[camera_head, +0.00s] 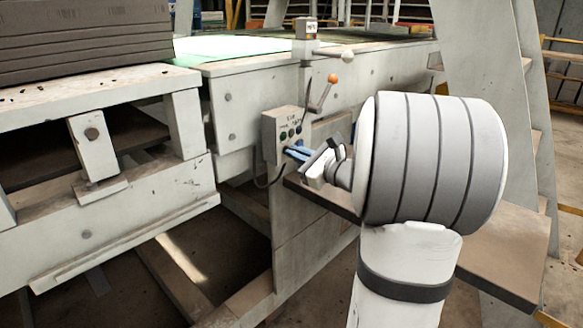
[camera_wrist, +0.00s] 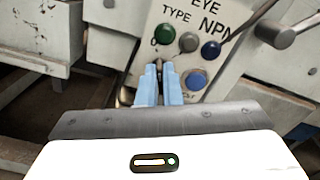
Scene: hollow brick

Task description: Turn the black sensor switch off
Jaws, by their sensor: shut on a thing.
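The grey control box (camera_head: 269,139) is fixed to the side of the machine frame, and its panel (camera_wrist: 178,12) fills the upper middle of the wrist view. My gripper (camera_head: 288,151) reaches the lower part of this panel. In the wrist view its two blue fingers (camera_wrist: 160,68) are close together, with a narrow gap, at the panel's lower left. The fingers are shut on a small part at the panel, apparently the black sensor switch. The fingertips mostly hide it, and its turned position cannot be told.

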